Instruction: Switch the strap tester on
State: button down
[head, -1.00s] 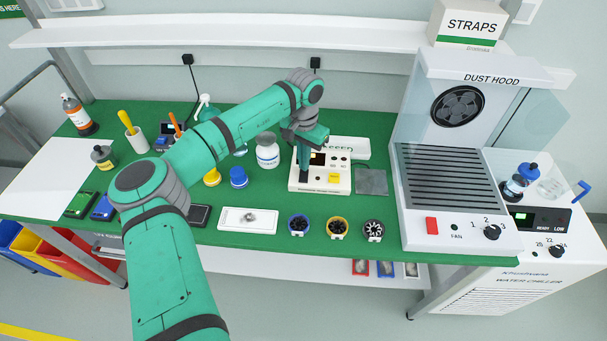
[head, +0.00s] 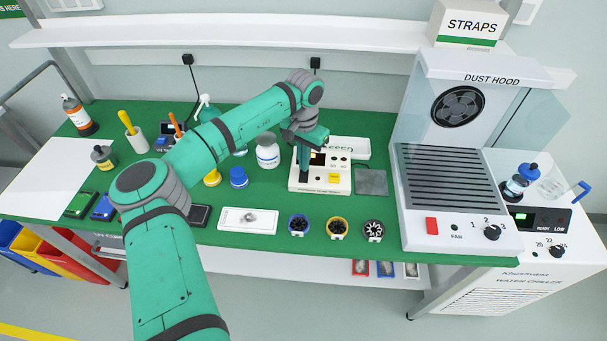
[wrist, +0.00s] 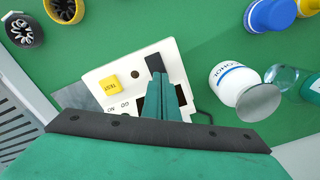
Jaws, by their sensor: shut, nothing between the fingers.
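The strap tester (head: 338,186) is a small white box on the green bench, near the middle. In the wrist view the tester (wrist: 122,77) shows a yellow TEST button (wrist: 111,85), small round marks labelled GO and NO, and a dark window partly behind my fingers. My gripper (head: 304,178) is shut and empty, pointing down over the tester's left part. In the wrist view the fingers of my gripper (wrist: 163,82) end by a black piece (wrist: 155,63) on the tester's face. I cannot tell whether they touch it. The fingers hide part of the face.
A white bottle (head: 267,152) and a blue-capped jar (head: 239,177) stand left of the tester. A grey pad (head: 371,181) lies to its right, then the dust hood (head: 447,231). Several round parts and a white tray (head: 230,226) line the front edge.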

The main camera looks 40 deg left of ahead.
jog(key=shift+f, duration=0.65)
dwell(0.3)
notch_tip(320, 180, up, 7)
dwell(1.0)
jog(key=shift+s+a, duration=0.1)
dwell(0.4)
